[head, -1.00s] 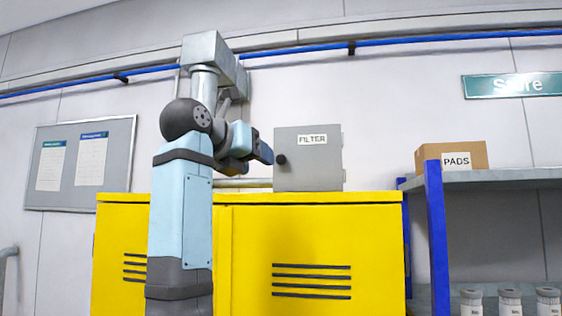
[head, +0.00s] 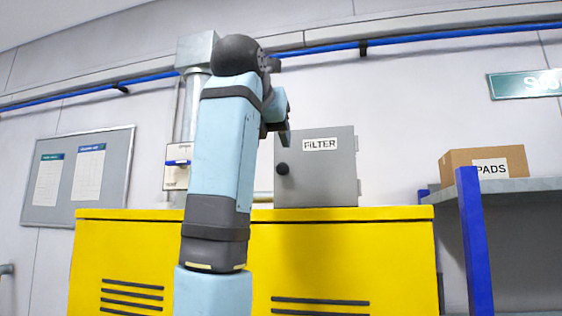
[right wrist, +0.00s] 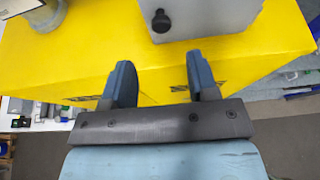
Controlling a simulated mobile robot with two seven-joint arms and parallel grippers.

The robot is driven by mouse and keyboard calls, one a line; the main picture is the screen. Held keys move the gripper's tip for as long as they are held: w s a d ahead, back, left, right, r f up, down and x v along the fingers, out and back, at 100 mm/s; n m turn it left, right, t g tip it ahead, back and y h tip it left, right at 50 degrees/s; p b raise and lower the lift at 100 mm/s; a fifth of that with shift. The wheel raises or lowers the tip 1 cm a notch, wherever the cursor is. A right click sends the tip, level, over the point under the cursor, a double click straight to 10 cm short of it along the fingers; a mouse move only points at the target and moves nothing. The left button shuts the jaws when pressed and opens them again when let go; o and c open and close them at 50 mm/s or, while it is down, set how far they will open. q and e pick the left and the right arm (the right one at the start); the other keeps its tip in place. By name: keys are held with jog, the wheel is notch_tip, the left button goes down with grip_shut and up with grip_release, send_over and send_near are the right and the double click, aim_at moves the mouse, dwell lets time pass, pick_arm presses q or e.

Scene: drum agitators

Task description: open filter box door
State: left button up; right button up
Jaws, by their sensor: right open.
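The grey filter box (head: 330,180) stands on top of the yellow cabinet, with a FILTER label on its front. Its door is shut, with a round black knob (head: 282,169) at the left edge and hinges at the right edge. My right gripper (head: 285,138) is near the box's upper left corner in the head view, partly hidden by my arm. In the right wrist view the gripper (right wrist: 160,72) is open and empty. There the box (right wrist: 210,18) and knob (right wrist: 160,20) lie beyond the fingertips, apart from them. My left gripper is not in view.
The yellow cabinet (head: 345,255) fills the space below the box. A shelf with a blue post (head: 475,240) and a cardboard PADS box (head: 480,160) stands at the right. A pipe with a small white valve box (head: 176,165) is at the left.

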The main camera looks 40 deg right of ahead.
aim_at(282, 166)
jog(key=p+x, duration=0.1)
jog(key=x, duration=0.6)
jog(key=shift+d+p, duration=0.3)
jog(key=shift+p, duration=0.1)
jog(key=shift+x, duration=0.75)
jog(key=shift+w+d+f, duration=0.15)
jog(key=shift+w+f, duration=0.05)
grip_shut()
